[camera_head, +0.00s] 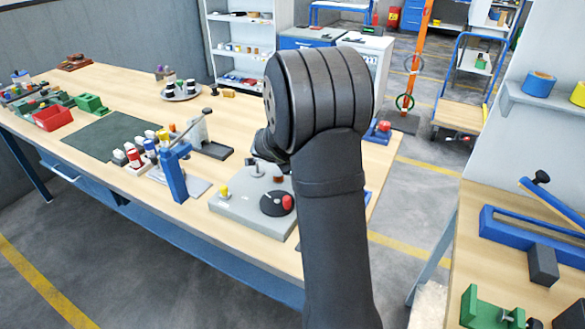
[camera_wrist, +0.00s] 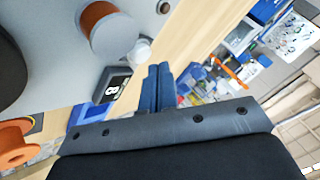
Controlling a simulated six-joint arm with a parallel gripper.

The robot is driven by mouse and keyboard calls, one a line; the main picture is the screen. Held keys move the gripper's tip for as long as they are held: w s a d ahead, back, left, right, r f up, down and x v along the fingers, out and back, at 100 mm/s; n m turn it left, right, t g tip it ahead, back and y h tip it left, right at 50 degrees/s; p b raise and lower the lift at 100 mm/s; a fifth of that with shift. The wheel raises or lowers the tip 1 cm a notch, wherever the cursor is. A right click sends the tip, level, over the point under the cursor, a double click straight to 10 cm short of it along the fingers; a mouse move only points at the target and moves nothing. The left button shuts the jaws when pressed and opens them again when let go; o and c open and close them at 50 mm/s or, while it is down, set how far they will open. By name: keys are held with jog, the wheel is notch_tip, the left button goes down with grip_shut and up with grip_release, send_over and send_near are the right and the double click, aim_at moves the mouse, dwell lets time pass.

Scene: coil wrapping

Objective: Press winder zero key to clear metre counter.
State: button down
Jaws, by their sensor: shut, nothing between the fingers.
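The winder (camera_head: 236,215) is a grey flat unit near the front edge of the bench, with a black disc (camera_head: 277,203), a red knob (camera_head: 287,202) and a yellow knob (camera_head: 224,191). The wrist view shows its grey top (camera_wrist: 55,40), a copper-coloured spool (camera_wrist: 105,30), and a black counter box (camera_wrist: 112,88) with a white digit. A small whitish round part (camera_wrist: 140,50) sits between spool and counter; I cannot tell whether it is the zero key. My gripper (camera_wrist: 158,88) is shut and empty, its blue fingers beside the counter. My arm hides the fingers in the head view.
A blue upright fixture (camera_head: 174,172) and several small bottles stand left of the winder. A grey stand (camera_head: 205,140) is behind it. An orange spool (camera_wrist: 15,145) shows at lower left in the wrist view. A second bench (camera_head: 460,235) stands at right.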

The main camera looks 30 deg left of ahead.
jog(key=shift+f, duration=0.15)
jog(key=shift+f, duration=0.25)
jog(key=shift+f, duration=0.45)
dwell(0.6)
jog(key=shift+r, duration=0.85)
jog(key=shift+r, duration=0.1)
jog(key=shift+r, duration=2.4)
